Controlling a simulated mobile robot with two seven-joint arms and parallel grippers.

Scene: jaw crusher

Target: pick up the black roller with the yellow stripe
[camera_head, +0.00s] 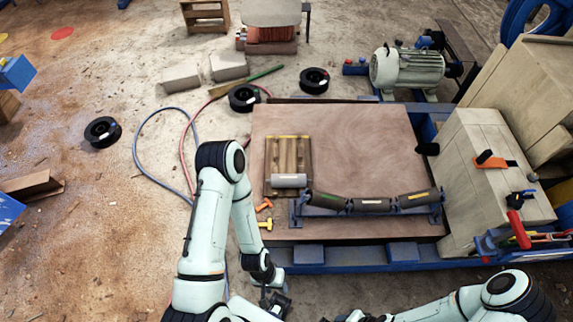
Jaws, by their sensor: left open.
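The black roller with the yellow stripe (414,199) lies at the right end of a blue roller frame (297,212) on the brown plate. A middle black roller with a white mark (371,204) and a left black roller with a green mark (327,201) lie in the same frame. My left gripper (274,301) is at the bottom, in front of the plate and well left of the yellow-striped roller. It is open and apart from the rollers. My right gripper (352,317) is at the bottom edge, partly cut off, its fingers not clear.
A wooden pallet (289,152) with a grey roller (289,181) lies behind the frame's left end. Orange and yellow pieces (265,224) lie left of the frame. A pale block (480,170) with clamps stands at the right. The brown plate (365,145) is bare behind the rollers.

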